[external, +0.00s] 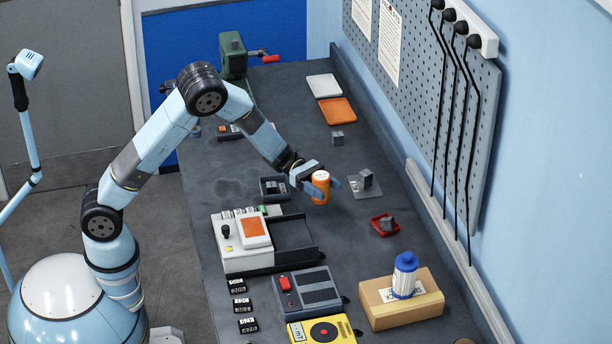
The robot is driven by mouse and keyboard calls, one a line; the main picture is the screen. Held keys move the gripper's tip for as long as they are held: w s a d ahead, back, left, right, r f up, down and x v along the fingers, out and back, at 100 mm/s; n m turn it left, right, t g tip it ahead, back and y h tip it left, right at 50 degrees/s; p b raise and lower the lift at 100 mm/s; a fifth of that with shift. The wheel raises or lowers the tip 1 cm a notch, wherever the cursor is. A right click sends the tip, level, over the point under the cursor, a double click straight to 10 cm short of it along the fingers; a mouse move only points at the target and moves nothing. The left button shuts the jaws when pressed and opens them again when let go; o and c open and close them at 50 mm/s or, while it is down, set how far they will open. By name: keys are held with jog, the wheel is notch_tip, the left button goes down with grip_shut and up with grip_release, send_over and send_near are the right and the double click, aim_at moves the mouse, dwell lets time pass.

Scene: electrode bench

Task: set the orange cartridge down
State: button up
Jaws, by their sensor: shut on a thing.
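The orange cartridge (320,190) is a small upright cylinder with a pale top, near the middle of the bench. My gripper (322,180) is shut on it, with one blue finger at its left and the other at its right. I cannot tell from this view whether the cartridge's base touches the bench (340,225) or hangs just above it.
A grey block on a flat plate (358,196) stands close to the right, and a red tray with a grey piece (384,226) lies nearer. A dark tray (273,189) and a white device (240,243) are to the left. Orange (338,111) and white (323,86) trays lie farther back. A cardboard box (400,303) bears a blue-capped bottle.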

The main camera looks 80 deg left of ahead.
jog(key=shift+w+f, duration=0.3)
jog(key=shift+f, duration=0.55)
jog(key=shift+w+f, duration=0.3)
jog(key=shift+f, duration=0.55)
jog(key=shift+w+f, duration=0.3)
jog(key=shift+f, duration=0.55)
jog(key=shift+f, duration=0.6)
jog(key=o, duration=1.2)
